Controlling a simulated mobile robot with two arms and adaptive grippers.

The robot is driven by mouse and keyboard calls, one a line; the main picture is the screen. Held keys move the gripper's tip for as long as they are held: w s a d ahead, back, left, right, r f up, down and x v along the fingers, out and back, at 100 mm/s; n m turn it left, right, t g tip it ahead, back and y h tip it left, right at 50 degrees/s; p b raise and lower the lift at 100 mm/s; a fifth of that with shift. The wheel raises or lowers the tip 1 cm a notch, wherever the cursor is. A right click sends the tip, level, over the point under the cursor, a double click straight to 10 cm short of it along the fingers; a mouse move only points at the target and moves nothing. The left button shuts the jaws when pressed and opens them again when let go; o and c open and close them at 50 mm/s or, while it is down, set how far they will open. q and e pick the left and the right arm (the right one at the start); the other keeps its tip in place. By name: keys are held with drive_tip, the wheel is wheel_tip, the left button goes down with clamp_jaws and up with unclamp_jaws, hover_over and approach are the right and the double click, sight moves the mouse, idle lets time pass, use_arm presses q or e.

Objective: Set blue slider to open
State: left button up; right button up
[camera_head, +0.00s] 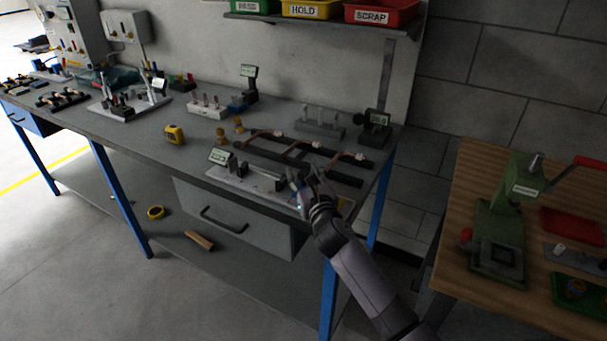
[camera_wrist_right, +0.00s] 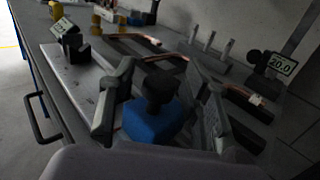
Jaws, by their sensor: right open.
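The blue slider (camera_wrist_right: 153,118) with a black knob on top shows in the right wrist view, at the right end of a grey rail plate (camera_wrist_right: 84,82). My right gripper (camera_wrist_right: 160,100) is open, with one finger on each side of the slider. I cannot tell whether the fingers touch it. In the head view my right gripper (camera_head: 310,182) is over the right end of the plate (camera_head: 245,185) at the bench's front edge and hides most of the slider. A small display (camera_head: 219,157) stands at the plate's left end. My left gripper is not in view.
Copper tubes on black bars (camera_head: 290,150) lie just behind the plate. A gauge reading 20.0 (camera_wrist_right: 282,64) stands at the back right. A yellow tape measure (camera_head: 174,134) is on the bench to the left. A drawer handle (camera_wrist_right: 42,118) juts out below the front edge.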

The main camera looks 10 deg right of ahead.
clamp_jaws()
idle(0.4)
